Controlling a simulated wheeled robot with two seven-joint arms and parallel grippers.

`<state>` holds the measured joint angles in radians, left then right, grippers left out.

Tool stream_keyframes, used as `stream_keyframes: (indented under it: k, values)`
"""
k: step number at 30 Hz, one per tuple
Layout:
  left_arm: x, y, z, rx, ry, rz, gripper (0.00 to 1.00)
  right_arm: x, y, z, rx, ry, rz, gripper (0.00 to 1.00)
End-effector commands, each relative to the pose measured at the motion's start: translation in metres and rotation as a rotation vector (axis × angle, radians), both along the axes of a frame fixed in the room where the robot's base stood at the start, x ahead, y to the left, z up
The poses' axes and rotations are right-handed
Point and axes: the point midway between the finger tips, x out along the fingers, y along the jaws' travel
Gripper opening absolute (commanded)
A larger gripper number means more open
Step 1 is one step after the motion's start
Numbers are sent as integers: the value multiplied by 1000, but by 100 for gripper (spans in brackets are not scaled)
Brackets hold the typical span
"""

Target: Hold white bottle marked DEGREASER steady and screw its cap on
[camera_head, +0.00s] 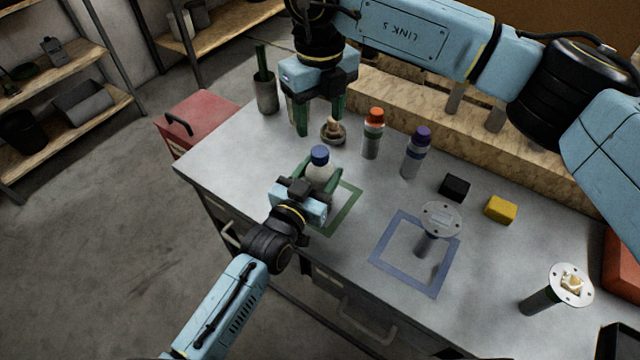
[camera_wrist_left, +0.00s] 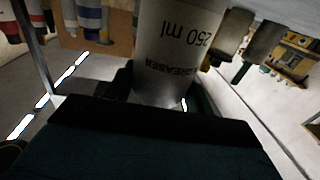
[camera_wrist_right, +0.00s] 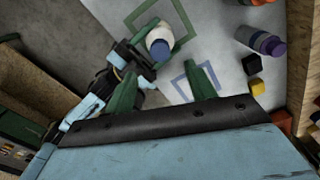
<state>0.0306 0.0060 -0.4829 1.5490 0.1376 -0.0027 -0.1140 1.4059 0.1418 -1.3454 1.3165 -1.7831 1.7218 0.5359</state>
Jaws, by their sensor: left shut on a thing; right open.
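The white bottle (camera_head: 318,172) stands near the green square outline on the worktop, with a blue cap (camera_head: 320,154) on top. I cannot tell how tightly the cap sits. In the left wrist view the bottle (camera_wrist_left: 175,50) shows upside-down lettering, "250 ml" and DEGREASER. My left gripper (camera_head: 321,181) is shut around the bottle's body. My right gripper (camera_head: 318,114) is open and empty, fingers pointing down, above and behind the bottle and apart from it. In the right wrist view the blue cap (camera_wrist_right: 160,50) lies beyond my right fingertips (camera_wrist_right: 165,85).
An orange-capped bottle (camera_head: 372,135) and a purple-capped bottle (camera_head: 415,153) stand right of the white bottle. A small dish with a wooden-handled item (camera_head: 333,132) is behind it. Black (camera_head: 455,187) and yellow blocks (camera_head: 501,209) lie further right. The blue outline (camera_head: 375,258) borders a flanged post (camera_head: 440,220).

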Motion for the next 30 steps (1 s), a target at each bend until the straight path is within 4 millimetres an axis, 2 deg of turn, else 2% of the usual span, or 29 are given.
stream_keyframes:
  k: [1, 6, 11, 18, 19, 24, 30]
  values:
    - [0, 0, 0, 0, 0, 0, 0, 1, 0, 11, 0, -2, 0, 55]
    - [0, 0, 0, -1, 0, 0, 0, 0, 0, 33, 1, -1, 0, 55]
    - [0, 0, 0, 0, 0, 0, 0, 0, 0, 41, -1, 1, 0, 55]
    - [0, 0, 0, 0, 0, 0, 0, 0, 0, 41, 0, 1, 0, 55]
    - [0, 0, 0, 0, 0, 0, 54, 0, 0, 41, -1, 1, 0, 55]
    - [0, 0, 0, 0, 0, 0, 76, 0, 0, 41, 0, 1, 0, 55]
    - [0, 0, 0, 0, 0, 0, 78, 0, 0, 41, 0, 1, 0, 55]
